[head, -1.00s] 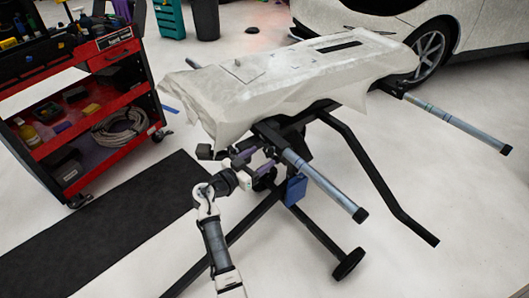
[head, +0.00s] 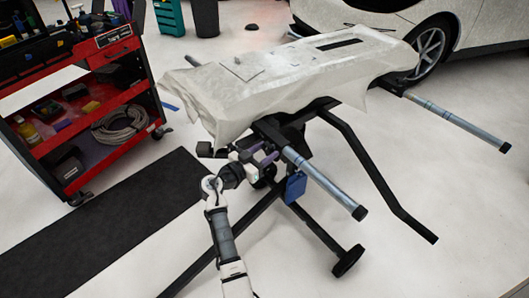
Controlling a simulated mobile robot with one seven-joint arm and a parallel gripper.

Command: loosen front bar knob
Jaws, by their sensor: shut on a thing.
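The stand's front bar (head: 322,181) is a grey tube with a black end cap, running out toward the lower right from under the draped panel. My gripper (head: 264,155), with purple fingers, is at the black bracket (head: 270,130) at the inner end of this bar. It is shut on the front bar knob there. The knob itself is hidden by the fingers and too small to make out. My arm reaches up to it from the bottom of the picture.
A white-wrapped panel (head: 290,75) lies on the stand just above my gripper. Black stand legs (head: 375,180) and a wheel (head: 348,261) spread around. A blue item (head: 295,187) hangs below the bar.

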